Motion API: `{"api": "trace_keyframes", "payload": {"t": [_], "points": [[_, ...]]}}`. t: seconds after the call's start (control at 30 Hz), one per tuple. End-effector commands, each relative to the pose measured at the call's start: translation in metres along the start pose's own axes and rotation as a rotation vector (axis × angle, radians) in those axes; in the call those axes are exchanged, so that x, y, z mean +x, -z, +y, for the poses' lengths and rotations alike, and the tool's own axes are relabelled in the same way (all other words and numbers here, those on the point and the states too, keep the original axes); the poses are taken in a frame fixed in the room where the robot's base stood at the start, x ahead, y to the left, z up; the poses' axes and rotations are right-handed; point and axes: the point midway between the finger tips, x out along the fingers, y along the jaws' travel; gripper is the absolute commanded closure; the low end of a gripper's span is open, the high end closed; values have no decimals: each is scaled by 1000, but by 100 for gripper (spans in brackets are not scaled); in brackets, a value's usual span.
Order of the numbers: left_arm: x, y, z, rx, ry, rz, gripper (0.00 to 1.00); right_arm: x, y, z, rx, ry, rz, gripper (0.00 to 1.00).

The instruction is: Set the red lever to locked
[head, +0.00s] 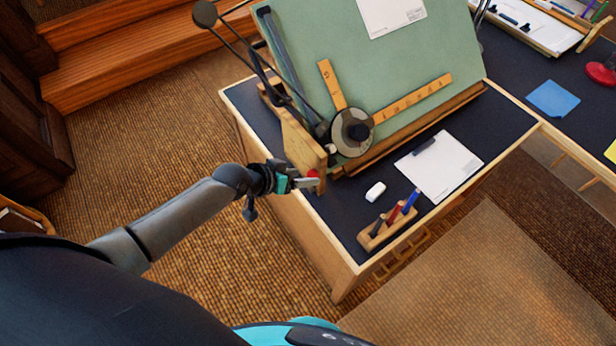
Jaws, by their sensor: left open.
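The red lever (313,174) shows as a small red knob at the lower front end of the wooden side support (302,145) of the green drafting board (400,60). The rest of the lever is hidden, and I cannot tell its setting. My left gripper (306,183) is open, with its fingers right at the red knob from the left. I cannot tell whether they touch it. My right gripper is not in view.
A drafting arm with a round head (352,131) and wooden rulers lies on the board. On the dark desk are a white eraser (375,192), a clipboard (440,165) and a wooden pen holder (388,228). Wooden steps (150,50) stand at the upper left.

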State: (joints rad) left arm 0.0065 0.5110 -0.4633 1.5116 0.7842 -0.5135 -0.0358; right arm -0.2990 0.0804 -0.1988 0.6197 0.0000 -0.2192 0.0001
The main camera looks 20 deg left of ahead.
Motion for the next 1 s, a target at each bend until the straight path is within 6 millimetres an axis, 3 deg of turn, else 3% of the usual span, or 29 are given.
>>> {"api": "trace_keyframes", "payload": {"t": [0.23, 0.63, 1.0], "points": [[27, 0, 0, -1, 0, 1, 33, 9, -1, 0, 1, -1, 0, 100], [31, 0, 0, 0, 0, 0, 33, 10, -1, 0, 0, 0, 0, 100], [31, 0, 0, 0, 1, 0, 74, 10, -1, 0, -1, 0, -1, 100]]}}
